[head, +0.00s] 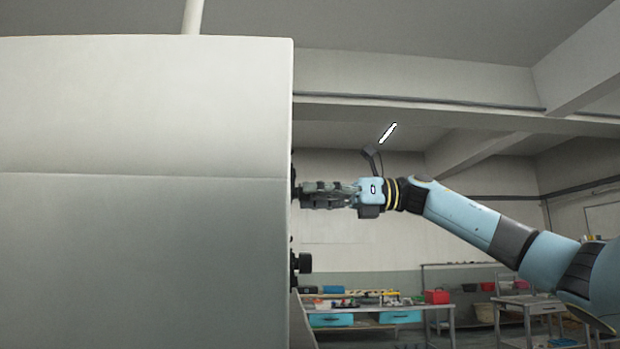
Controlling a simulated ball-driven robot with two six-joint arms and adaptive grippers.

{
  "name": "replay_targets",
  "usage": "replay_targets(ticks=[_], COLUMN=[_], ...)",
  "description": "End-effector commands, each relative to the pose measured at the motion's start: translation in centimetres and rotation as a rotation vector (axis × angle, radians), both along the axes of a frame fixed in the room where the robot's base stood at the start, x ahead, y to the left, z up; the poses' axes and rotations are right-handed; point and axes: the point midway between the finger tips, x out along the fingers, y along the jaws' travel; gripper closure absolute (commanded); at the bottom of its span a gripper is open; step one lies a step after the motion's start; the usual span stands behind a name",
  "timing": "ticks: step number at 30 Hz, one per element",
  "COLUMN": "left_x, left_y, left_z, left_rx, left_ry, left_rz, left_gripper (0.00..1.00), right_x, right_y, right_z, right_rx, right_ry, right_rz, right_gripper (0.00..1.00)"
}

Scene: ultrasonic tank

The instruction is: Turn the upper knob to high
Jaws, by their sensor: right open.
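The ultrasonic tank (140,240) is a large pale grey box filling the left of the head view, seen from its side. Its control face points right and is seen edge-on. A black lower knob (303,263) sticks out from that face. The upper knob is mostly hidden at the fingertips of my right gripper (308,194); only dark edges show against the face. My right gripper reaches in from the right, level, with its fingers at the upper knob's height. It is open. I cannot tell whether the fingers touch the knob, or where the knob points. My left gripper is not in view.
A workbench (380,308) with blue drawers and small items stands in the background, with a red box (437,297) on it. A grey table (525,303) stands farther right. The space right of the tank's face, below my right arm, is clear.

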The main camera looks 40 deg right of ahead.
Motion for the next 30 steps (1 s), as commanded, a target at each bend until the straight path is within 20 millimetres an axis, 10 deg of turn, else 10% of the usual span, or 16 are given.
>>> replay_targets(ticks=[11,24,30], left_x=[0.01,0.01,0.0], left_y=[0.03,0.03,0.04], left_z=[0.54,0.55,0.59], left_rx=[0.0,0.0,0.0], left_ry=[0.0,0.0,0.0], left_rz=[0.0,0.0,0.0], left_gripper=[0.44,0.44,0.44], right_x=[0.56,0.54,0.54], right_y=[0.67,0.64,0.63], right_z=[-0.08,-0.04,-0.01], right_rx=[-0.001,-0.001,0.008], right_ry=[-0.001,-0.001,0.008], right_rz=[-0.001,-0.002,-0.002], right_gripper=[0.45,1.0,1.0])
